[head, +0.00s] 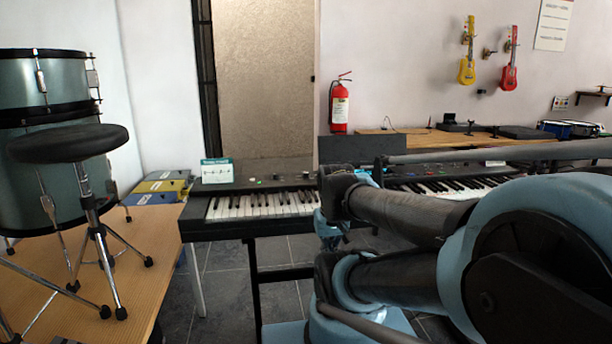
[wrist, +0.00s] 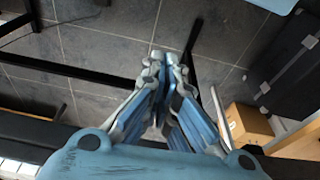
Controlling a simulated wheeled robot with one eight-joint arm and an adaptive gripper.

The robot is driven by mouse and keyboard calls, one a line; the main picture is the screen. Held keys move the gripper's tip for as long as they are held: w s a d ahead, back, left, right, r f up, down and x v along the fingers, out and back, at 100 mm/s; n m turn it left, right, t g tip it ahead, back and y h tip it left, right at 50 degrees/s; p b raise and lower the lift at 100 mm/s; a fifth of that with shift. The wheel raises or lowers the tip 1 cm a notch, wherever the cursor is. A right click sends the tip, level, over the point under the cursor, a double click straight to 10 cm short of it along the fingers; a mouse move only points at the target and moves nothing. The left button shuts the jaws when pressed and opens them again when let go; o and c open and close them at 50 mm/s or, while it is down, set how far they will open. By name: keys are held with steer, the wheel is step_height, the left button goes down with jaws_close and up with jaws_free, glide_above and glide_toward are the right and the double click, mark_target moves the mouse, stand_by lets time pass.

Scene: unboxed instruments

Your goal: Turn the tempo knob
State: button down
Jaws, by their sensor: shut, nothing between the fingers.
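A black electronic keyboard (head: 200,221) with white and black keys stands on a dark frame in the head view. Its panel carries small controls, including a green lit spot (head: 258,181) and a paler one (head: 276,177). I cannot tell which control is the tempo knob. My gripper (wrist: 172,54) is shut and empty in the wrist view, pointing down over the grey tile floor. In the head view my arm covers part of the instruments on the right, and the fingertips cannot be made out there. No knob is near the fingers.
A small card (head: 217,171) stands on the keyboard's left end. A second keyboard (head: 450,186) sits to the right, partly behind my arm. A drum stool (head: 68,143) and drums (head: 40,82) stand on the wooden platform (head: 150,235) at left. A fire extinguisher (head: 339,107) hangs behind.

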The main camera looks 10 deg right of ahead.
stand_by(0.3)
steer(key=c, duration=2)
jaws_free()
steer(key=shift+s+r, duration=0.1)
steer(key=o, duration=0.5)
step_height(320, 180, up, 3)
steer(key=shift+f+n, duration=0.2)
steer(key=shift+n, duration=0.1)
steer(key=shift+o, duration=0.2)
step_height(320, 180, up, 28)
steer(key=f+n+g, duration=0.1)
steer(key=n+g, duration=0.1)
steer(key=n, duration=1.1)
glide_above(306, 173)
steer(key=f, duration=1.6)
steer(key=shift+w+f, duration=0.2)
steer(key=shift+f, duration=0.2)
jaws_close()
